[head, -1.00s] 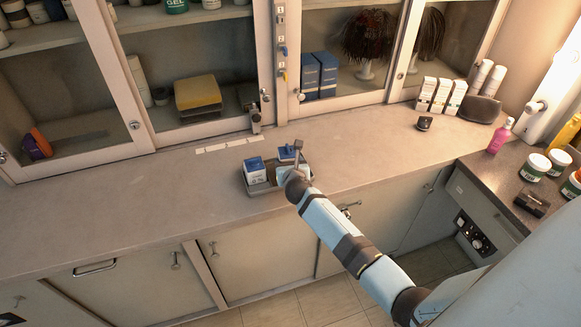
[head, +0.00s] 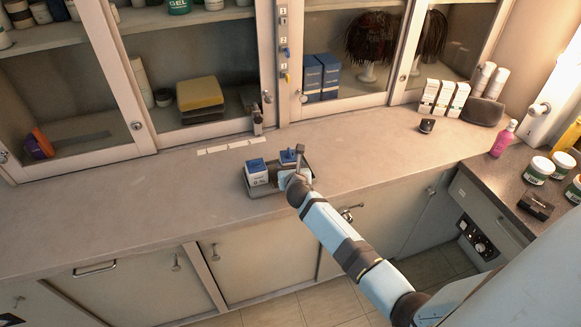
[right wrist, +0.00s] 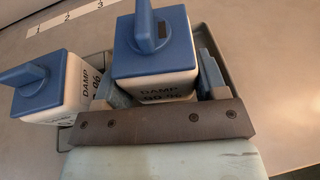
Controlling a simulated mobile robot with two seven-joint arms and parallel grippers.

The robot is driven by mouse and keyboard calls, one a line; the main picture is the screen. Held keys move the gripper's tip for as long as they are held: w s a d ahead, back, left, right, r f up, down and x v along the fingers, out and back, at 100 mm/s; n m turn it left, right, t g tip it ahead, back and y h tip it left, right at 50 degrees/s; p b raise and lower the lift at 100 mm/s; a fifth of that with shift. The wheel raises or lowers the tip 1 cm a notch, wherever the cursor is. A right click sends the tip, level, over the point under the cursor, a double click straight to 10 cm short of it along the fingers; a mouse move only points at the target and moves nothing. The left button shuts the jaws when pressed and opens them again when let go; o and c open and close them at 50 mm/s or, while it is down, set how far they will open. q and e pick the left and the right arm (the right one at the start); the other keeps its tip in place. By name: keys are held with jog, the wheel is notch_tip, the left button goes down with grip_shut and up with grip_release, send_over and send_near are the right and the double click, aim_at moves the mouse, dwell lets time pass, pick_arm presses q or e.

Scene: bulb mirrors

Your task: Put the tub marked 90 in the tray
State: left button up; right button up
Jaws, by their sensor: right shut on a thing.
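The tub with the blue knobbed lid (right wrist: 155,70) has a label that seems to read DAMP 90 %. My right gripper (right wrist: 163,86) is shut on it, one finger on each side. In the head view this tub's blue lid (head: 289,156) shows beyond my right gripper (head: 291,170), at the right end of the grey tray (head: 262,193). The tub is in or just above the tray; its base is hidden. A similar white tub with a blue lid (head: 257,172) stands at the tray's left end; in the wrist view (right wrist: 45,88) its number is hard to read. My left gripper is out of view.
White marker cards (head: 228,146) lie behind the tray. The counter (head: 130,210) left of the tray is clear. Glass-door cabinets stand behind. A small black item (head: 427,125), white boxes (head: 445,97) and a pink bottle (head: 503,138) stand to the right.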

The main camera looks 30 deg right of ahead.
jog(key=shift+f, duration=0.35)
jog(key=o, duration=1)
jog(key=shift+c, duration=0.2)
jog(key=s+a+r+n+t+y+p, duration=0.1)
jog(key=s+a+r+n, duration=0.25)
jog(key=s, duration=0.25)
jog(key=s+a+r+n+t+p, duration=0.1)
jog(key=s+a+r+n, duration=0.1)
jog(key=s+n, duration=0.3)
jog(key=s+a+r+n+t+y+p, duration=0.1)
jog(key=s+a+r+n+t, duration=0.1)
jog(key=s+a+r+n, duration=0.3)
jog(key=s+a+f+n+g+y+p, duration=0.1)
jog(key=s+a+f+n+g+y, duration=0.2)
jog(key=s+n, duration=0.7)
jog(key=s+a+f+n+g+y+p, duration=0.2)
jog(key=s+a+f+n, duration=0.3)
jog(key=n, duration=1.5)
jog(key=s+f+g+y, duration=0.1)
jog(key=s, duration=0.4)
jog(key=shift+a+g+p, duration=0.15)
jog(key=shift+g+p, duration=0.15)
jog(key=shift+g, duration=0.1)
